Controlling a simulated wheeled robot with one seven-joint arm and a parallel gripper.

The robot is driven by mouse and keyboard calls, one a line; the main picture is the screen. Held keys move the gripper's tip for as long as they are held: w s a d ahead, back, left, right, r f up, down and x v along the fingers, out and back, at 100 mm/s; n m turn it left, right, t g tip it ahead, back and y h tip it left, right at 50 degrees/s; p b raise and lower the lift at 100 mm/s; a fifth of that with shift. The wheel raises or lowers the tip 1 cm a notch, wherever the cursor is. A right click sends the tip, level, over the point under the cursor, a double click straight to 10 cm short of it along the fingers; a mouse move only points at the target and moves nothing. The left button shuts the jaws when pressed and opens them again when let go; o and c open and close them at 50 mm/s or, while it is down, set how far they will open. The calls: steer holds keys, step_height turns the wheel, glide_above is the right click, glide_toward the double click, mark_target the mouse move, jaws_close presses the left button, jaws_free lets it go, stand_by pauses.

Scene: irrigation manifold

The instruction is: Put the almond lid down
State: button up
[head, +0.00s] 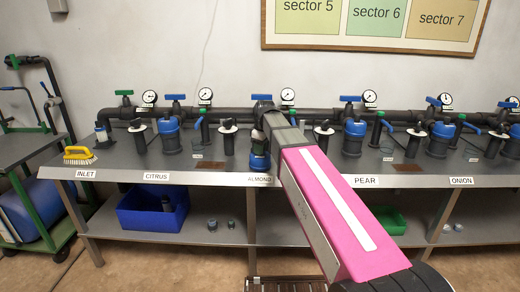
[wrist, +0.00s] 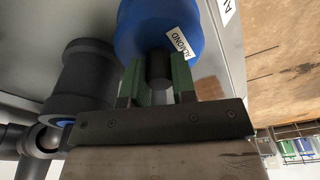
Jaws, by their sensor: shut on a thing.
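The blue almond lid (wrist: 160,28), with a white ALMOND label and a dark knob, fills the top of the wrist view. My gripper (wrist: 160,85) is shut on the knob, with a green-faced finger on each side. In the head view the lid (head: 260,160) hangs under my gripper (head: 260,136) near the front of the bench, above the ALMOND edge label (head: 260,180). I cannot tell whether the lid touches the bench top. A dark cylindrical housing (wrist: 85,75) with a blue ring stands beside it in the wrist view.
The grey bench (head: 120,172) carries a brown mat (head: 211,166) left of the lid and another (head: 407,167) farther right. Blue-topped filters (head: 170,137), valves and gauges line the back. A yellow brush (head: 79,155) lies at the left end. A blue bin (head: 152,210) sits below.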

steer(key=o, duration=0.9)
steer(key=shift+f, duration=0.1)
steer(key=r, duration=0.4)
steer(key=d+r, duration=0.1)
steer(key=r, duration=0.7)
steer(key=shift+s+d+r, duration=0.1)
steer(key=shift+s+d, duration=0.1)
steer(key=shift+s, duration=0.1)
steer(key=shift+s, duration=0.1)
